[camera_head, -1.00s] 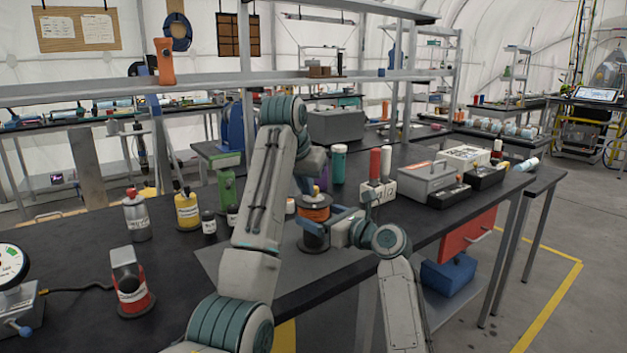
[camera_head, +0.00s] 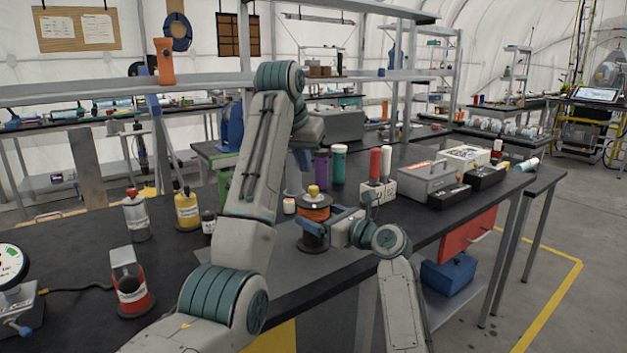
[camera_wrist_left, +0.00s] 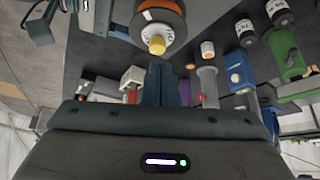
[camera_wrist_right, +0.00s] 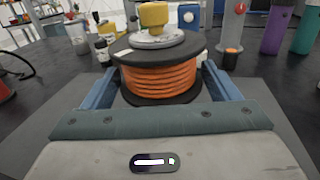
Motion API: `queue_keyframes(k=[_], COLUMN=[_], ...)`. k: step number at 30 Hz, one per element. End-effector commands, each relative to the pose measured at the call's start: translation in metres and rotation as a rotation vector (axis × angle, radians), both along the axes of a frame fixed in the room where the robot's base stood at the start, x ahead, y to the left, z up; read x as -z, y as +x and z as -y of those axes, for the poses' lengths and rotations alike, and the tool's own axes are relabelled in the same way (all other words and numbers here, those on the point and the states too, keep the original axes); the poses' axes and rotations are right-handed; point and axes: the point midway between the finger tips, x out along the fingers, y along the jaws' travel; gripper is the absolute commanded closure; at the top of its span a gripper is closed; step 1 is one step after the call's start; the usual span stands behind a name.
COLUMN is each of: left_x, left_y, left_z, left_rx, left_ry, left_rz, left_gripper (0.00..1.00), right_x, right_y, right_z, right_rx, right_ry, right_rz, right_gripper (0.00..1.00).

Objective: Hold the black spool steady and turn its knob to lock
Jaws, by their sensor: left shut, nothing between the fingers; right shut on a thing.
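The black spool (camera_head: 313,240), wound with orange line, stands upright on the grey mat on the bench. Its yellow knob (camera_head: 313,191) is on top and uncovered. My right gripper (camera_head: 322,220) is shut on the spool from the right; in the right wrist view its blue fingers flank the spool (camera_wrist_right: 160,75) below the knob (camera_wrist_right: 153,14). My left gripper is shut and empty, above and behind the spool; its fingertips (camera_wrist_left: 162,68) lie close to the knob (camera_wrist_left: 157,44) in the left wrist view, apart from it.
Purple (camera_head: 321,169) and green (camera_head: 339,163) cylinders stand behind the spool. A white block with red and white cylinders (camera_head: 377,190) is to the right. A small white jar (camera_head: 289,206) stands close to the spool's left. The front left bench has free room.

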Motion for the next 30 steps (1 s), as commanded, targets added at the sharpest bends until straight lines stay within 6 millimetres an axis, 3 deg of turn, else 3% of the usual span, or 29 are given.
queue_keyframes(k=[14, 30], left_x=[-0.008, 0.049], left_y=[0.0, -0.001], left_z=[0.007, 0.007], left_rx=[0.0, 0.0], left_ry=[0.0, 0.0], left_rz=[-0.001, -0.001], left_gripper=[1.0, 1.0], right_x=[0.0, 0.0], right_y=[0.0, 0.0], right_z=[0.0, 0.0], right_rx=[0.0, 0.0], right_ry=[0.001, 0.0], right_rz=[-0.001, 0.0], right_gripper=[0.62, 0.62])
